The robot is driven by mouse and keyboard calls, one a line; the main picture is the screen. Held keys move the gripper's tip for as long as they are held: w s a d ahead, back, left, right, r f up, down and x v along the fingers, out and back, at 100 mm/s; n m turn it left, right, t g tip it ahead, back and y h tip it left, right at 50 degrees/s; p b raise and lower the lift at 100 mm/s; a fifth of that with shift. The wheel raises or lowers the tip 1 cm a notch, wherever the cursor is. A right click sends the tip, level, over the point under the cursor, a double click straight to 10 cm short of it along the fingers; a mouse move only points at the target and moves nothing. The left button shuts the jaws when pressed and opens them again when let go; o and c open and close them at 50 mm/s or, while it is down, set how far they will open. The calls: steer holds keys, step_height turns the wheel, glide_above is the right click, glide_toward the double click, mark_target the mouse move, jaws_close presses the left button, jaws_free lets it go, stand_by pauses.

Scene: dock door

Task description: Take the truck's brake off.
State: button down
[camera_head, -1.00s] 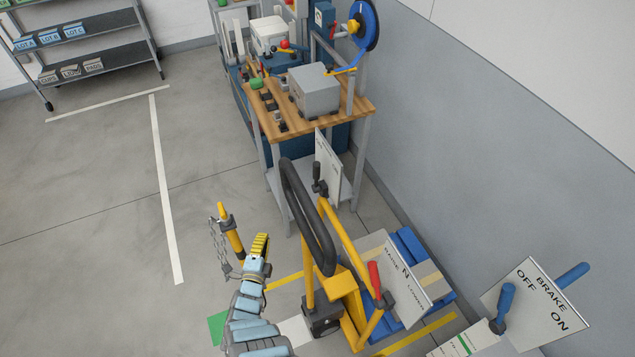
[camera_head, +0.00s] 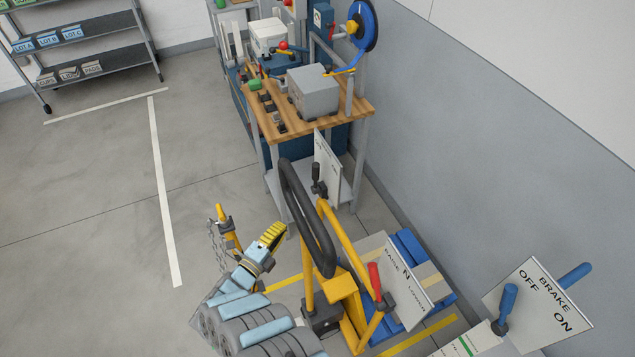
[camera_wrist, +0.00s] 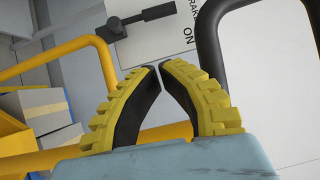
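The yellow truck (camera_head: 341,287) with its black loop handle (camera_head: 303,212) stands right of my gripper (camera_head: 273,234). A white plate (camera_head: 327,168) with a dark lever (camera_head: 318,181) is behind the loop. In the wrist view the plate (camera_wrist: 205,42) reads BRAKE, partly cut off, and ON; OFF is not visible there. The dark lever (camera_wrist: 145,20) lies across the plate, its grip toward the ON side. My gripper (camera_wrist: 159,68) points at the plate from a distance. Its yellow fingers have their tips together and nothing between them.
The black loop handle (camera_wrist: 212,50) and a yellow bar (camera_wrist: 60,50) flank the view of the plate. A red-gripped lever (camera_head: 375,280) is on the RAISE/LOWER plate. Another BRAKE plate (camera_head: 537,300) has a blue lever (camera_head: 506,300). A yellow post with chain (camera_head: 228,232) stands left.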

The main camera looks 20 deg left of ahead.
steer(key=b, duration=0.6)
glide_above(315, 186)
steer(key=s+d, duration=0.2)
steer(key=s, duration=0.1)
steer(key=shift+w+r, duration=0.1)
steer(key=shift+r, duration=0.15)
steer(key=shift+w+d, duration=0.15)
